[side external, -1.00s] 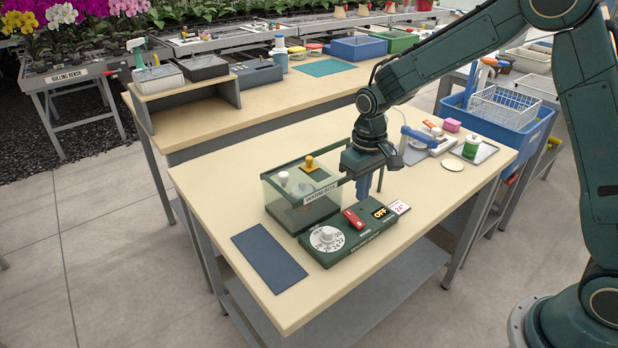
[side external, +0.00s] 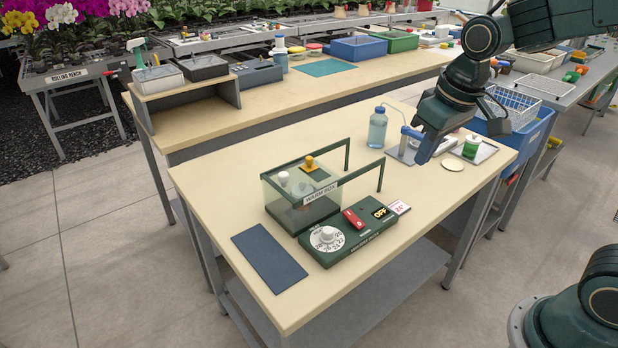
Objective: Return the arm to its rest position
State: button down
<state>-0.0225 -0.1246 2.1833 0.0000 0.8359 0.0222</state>
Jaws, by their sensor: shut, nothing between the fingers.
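My gripper (side external: 424,158) is in the upper right of the side view, above the right end of the near table. Its blue fingers point down and are shut with nothing held. They are in front of the grey tray area, near a round cream disc (side external: 453,165). The clear warm box (side external: 300,196) stands on the table to the left, well apart from my gripper. Its green control unit (side external: 345,240) is in front, with a white dial (side external: 327,239), a red switch (side external: 353,219) and a display reading OFF (side external: 380,212).
A blue-capped bottle (side external: 377,128) stands left of my gripper. A green-labelled jar (side external: 471,147) sits on a tray to its right. A blue crate (side external: 530,135) with a white wire basket (side external: 513,107) is beyond. A dark blue mat (side external: 269,257) lies front left. The table's right front is clear.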

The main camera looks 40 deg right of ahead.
jog(key=s+r+t, duration=0.2)
jog(key=s+r, duration=0.1)
jog(key=s, duration=1.1)
jog(key=shift+s+d+t, duration=0.2)
jog(key=shift+d+t, duration=0.15)
jog(key=shift+t, duration=0.05)
jog(key=shift+r, duration=0.1)
